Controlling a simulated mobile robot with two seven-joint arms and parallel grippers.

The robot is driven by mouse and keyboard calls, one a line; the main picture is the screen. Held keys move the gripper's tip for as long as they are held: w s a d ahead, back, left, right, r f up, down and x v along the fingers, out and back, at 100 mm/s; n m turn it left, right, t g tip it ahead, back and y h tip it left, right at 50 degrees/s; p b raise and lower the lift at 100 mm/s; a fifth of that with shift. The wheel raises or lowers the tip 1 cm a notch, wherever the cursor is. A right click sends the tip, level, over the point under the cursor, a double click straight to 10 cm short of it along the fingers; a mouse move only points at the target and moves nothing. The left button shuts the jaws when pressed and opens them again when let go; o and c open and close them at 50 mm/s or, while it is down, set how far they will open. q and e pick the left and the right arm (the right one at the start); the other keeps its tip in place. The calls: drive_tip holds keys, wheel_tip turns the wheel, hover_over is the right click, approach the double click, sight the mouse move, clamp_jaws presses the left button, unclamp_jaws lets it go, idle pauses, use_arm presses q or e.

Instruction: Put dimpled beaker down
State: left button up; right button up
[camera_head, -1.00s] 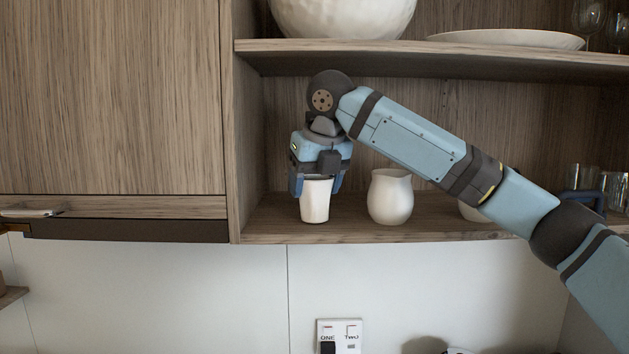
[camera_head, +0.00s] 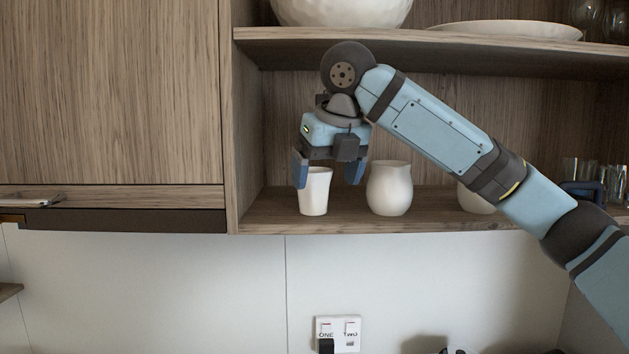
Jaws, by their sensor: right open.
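The dimpled beaker, which I take to be the white cup (camera_head: 314,194), stands upright on the lower shelf (camera_head: 345,224) near its left wall. My right gripper (camera_head: 328,178) is open above it, pointing down. One fingertip is at the cup's left rim and the other is off to its right, in front of the gap beside the white jug. The fingers do not grip the cup. My left gripper is not in view.
A white jug (camera_head: 389,188) stands close to the right of the cup. Another white vessel (camera_head: 475,200) is partly behind my right arm. Glasses (camera_head: 614,184) stand at the far right. The upper shelf (camera_head: 430,46) holds a large bowl (camera_head: 342,10) and a plate (camera_head: 505,30).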

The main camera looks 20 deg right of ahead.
drive_tip(key=s+b, duration=0.1)
drive_tip(key=s, duration=0.5)
drive_tip(key=shift+s+d, duration=0.15)
drive_tip(key=shift+d, duration=0.25)
